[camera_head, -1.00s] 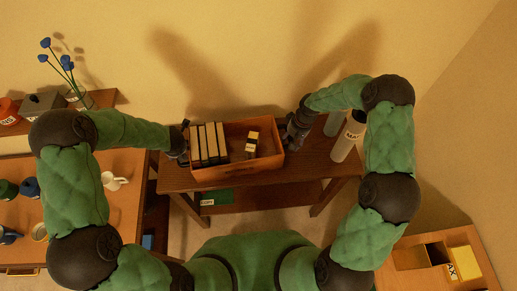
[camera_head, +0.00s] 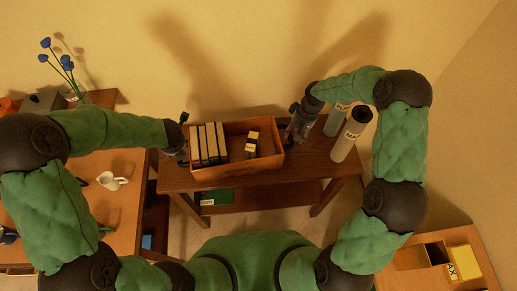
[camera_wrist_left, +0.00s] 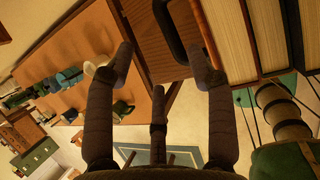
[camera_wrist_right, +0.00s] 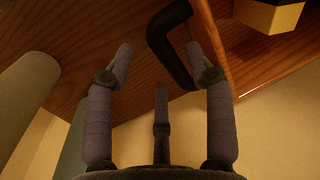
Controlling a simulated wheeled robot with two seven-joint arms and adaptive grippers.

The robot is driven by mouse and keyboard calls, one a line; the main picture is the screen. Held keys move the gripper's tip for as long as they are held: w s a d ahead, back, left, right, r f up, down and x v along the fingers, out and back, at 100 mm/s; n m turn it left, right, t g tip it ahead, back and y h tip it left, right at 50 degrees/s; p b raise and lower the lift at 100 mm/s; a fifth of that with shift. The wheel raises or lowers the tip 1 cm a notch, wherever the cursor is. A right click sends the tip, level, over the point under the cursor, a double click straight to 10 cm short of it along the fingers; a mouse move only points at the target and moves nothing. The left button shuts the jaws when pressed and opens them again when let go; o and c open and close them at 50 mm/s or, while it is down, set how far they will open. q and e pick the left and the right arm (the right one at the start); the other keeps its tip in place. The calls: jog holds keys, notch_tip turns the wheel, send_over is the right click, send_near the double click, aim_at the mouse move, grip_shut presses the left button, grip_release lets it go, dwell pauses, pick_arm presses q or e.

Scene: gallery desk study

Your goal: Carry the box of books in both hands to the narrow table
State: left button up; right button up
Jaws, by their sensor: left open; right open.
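The open brown box (camera_head: 240,171) sits upright on the narrow table (camera_head: 315,160). Several books (camera_head: 208,143) stand in its left part, and a dark book with a pale label (camera_head: 251,143) is in its right part. My left gripper (camera_head: 182,143) is open beside the box's left end. In the left wrist view a black handle (camera_wrist_left: 170,30) lies by its fingers (camera_wrist_left: 162,62), not clamped. My right gripper (camera_head: 288,135) is open beside the right end. In the right wrist view a dark handle (camera_wrist_right: 170,50) shows between and beyond its fingers (camera_wrist_right: 158,62).
Two cylinders, one pale with a label (camera_head: 351,135) and one grey-green (camera_head: 337,118), stand on the table right of my right gripper. A desk with a white cup (camera_head: 112,181) is at left. The wall is close behind.

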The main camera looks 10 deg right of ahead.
notch_tip(320, 180, up, 6)
jog(key=d, duration=0.1)
jog(key=shift+r, duration=0.15)
jog(key=shift+d, duration=0.1)
dwell(0.5)
